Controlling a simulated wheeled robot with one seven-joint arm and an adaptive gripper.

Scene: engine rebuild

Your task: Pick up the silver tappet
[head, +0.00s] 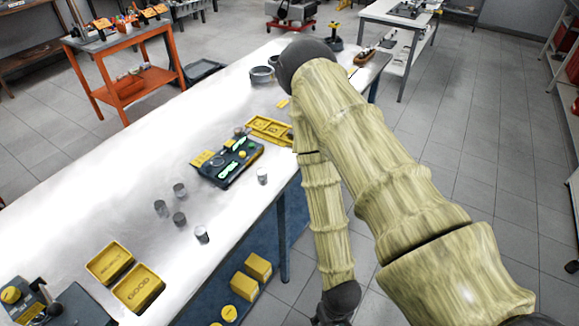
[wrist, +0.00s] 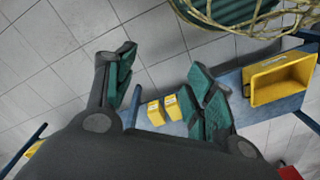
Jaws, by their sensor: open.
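Several small metal cylinders, the tappets, stand on the white workbench (head: 95,165) in the head view. A bright silver one (head: 262,176) stands near the right edge, beside the dark gauge unit (head: 230,162). Another light one (head: 201,235) stands nearer, and greyer ones (head: 179,189) are to its upper left. I cannot tell which one the task means. My gripper (wrist: 160,78) is open and empty in the wrist view, its green-padded fingers wide apart. In the head view it hangs low, off the bench's right side, partly cut off. No tappet shows in the wrist view.
Two yellow trays (head: 138,288) sit at the bench's near end, and a yellow divided tray (head: 270,130) lies beyond the gauge unit. Yellow boxes (head: 258,266) lie on the blue lower shelf. A yellow bin (wrist: 282,78) shows in the wrist view. The bench's left side is clear.

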